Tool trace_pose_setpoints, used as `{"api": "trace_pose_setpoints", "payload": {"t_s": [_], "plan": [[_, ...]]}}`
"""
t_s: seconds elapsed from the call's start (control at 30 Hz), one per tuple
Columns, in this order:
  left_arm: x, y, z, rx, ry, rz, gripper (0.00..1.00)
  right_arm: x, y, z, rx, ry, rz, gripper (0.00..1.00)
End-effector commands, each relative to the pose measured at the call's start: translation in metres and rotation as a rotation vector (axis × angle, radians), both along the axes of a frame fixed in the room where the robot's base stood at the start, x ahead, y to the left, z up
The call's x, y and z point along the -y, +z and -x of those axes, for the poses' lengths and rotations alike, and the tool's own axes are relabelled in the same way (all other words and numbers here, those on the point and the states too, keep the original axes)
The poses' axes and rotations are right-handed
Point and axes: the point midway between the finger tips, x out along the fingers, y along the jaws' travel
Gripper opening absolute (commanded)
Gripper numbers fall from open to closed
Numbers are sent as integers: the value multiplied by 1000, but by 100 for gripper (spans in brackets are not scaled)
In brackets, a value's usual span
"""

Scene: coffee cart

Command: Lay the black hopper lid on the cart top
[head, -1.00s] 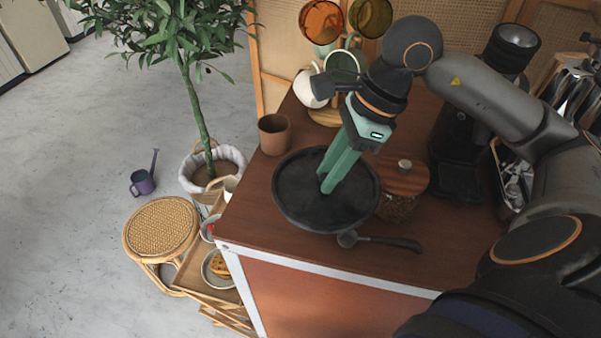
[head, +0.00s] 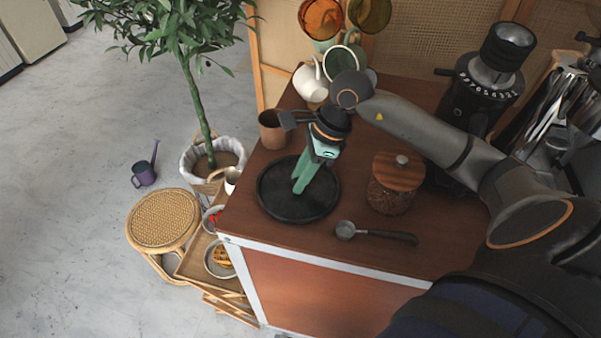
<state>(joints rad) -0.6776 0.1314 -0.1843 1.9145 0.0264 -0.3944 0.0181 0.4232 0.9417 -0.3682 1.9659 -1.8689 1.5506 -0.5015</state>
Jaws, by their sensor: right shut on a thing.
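The black hopper lid (head: 273,196) is a round dark disc with a raised rim, at the left part of the brown cart top (head: 300,240). It lies flat, on or just above the wood; I cannot tell if it touches. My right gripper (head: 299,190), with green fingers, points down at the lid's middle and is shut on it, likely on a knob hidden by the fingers. The coffee grinder (head: 487,85) stands at the back right, with its numbered collar showing. My left gripper is not in view.
A brown cup (head: 271,130) stands just behind the lid. A jar with a wooden lid (head: 397,183) and a scoop with a dark handle (head: 380,234) are to its right. Mugs hang at the back (head: 310,82). The cart's left edge is close to the lid.

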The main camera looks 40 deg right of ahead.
Motion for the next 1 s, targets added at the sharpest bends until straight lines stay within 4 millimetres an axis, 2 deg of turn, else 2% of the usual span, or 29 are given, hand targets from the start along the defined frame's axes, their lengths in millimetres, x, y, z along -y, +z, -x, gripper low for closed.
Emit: {"api": "trace_pose_setpoints", "payload": {"t_s": [0.27, 0.3, 0.53, 0.83, 1.0], "plan": [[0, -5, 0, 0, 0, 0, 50, 0, -4, 0, 1, 0, 0, 0], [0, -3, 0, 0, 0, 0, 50, 0, -2, 0, 1, 0, 0, 32], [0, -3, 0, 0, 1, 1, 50, 0, -2, 0, 1, 0, 0, 58], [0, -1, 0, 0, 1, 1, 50, 0, 0, 0, 1, 0, 0, 58], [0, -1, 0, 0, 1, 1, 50, 7, 18, 1, 7, -3, 1, 58]]}}
